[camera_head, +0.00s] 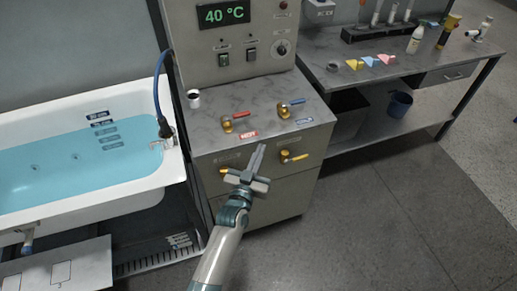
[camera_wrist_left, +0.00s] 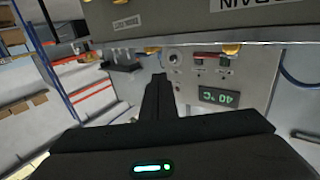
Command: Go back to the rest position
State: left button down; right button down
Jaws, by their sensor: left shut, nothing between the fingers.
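My left gripper (camera_head: 258,160) is in the head view, in front of the grey control cabinet (camera_head: 225,165). Its fingers are together with nothing between them, and they point up toward the cabinet's top front edge. The fingers overlap the cabinet front in the picture; whether they touch it I cannot tell. In the left wrist view the closed fingers (camera_wrist_left: 160,98) stand in front of the panel with the 40 °C display (camera_wrist_left: 218,97). My right gripper is not in view.
A red-handled valve (camera_head: 235,120) and a blue-handled valve (camera_head: 290,107) are on the cabinet top. Yellow-handled valves (camera_head: 292,156) are on its front. A water-filled bathtub (camera_head: 172,165) is left; a workbench (camera_head: 400,62) is right. The floor (camera_head: 390,210) at front right is clear.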

pick_arm(q)
jog(key=shift+f, duration=0.1)
dwell(0.3)
jog(key=s+a+f+g+b, duration=0.15)
jog(key=s+f, duration=0.25)
jog(key=f, duration=0.8)
jog(key=s+a+f+g+b, duration=0.1)
jog(key=s+f+g, duration=0.25)
jog(key=f, duration=0.75)
jog(key=s+a+f+g+y+b, duration=0.1)
jog(key=s+a+f+g+b, duration=0.2)
jog(key=s+f, duration=0.8)
jog(key=s+a+f+g+y+b, duration=0.15)
jog(key=s+a+f, duration=0.25)
jog(key=s+f, duration=0.7)
jog(key=s+a+f+g, duration=0.2)
jog(key=s+a+f, duration=0.2)
jog(key=s, duration=0.5)
jog(key=s+a+f+g+y+b, duration=0.1)
jog(key=s+a+f+g, duration=0.1)
jog(key=s+a+f, duration=0.2)
jog(key=s+a+f+g+y+b, duration=0.1)
jog(key=s+a+f+g, duration=0.2)
jog(key=s+f, duration=0.6)
jog(key=s+a, duration=0.2)
jog(key=s, duration=0.4)
jog(key=shift+d, duration=0.15)
jog(key=shift+s+n, duration=0.15)
jog(key=shift+n, duration=0.15)
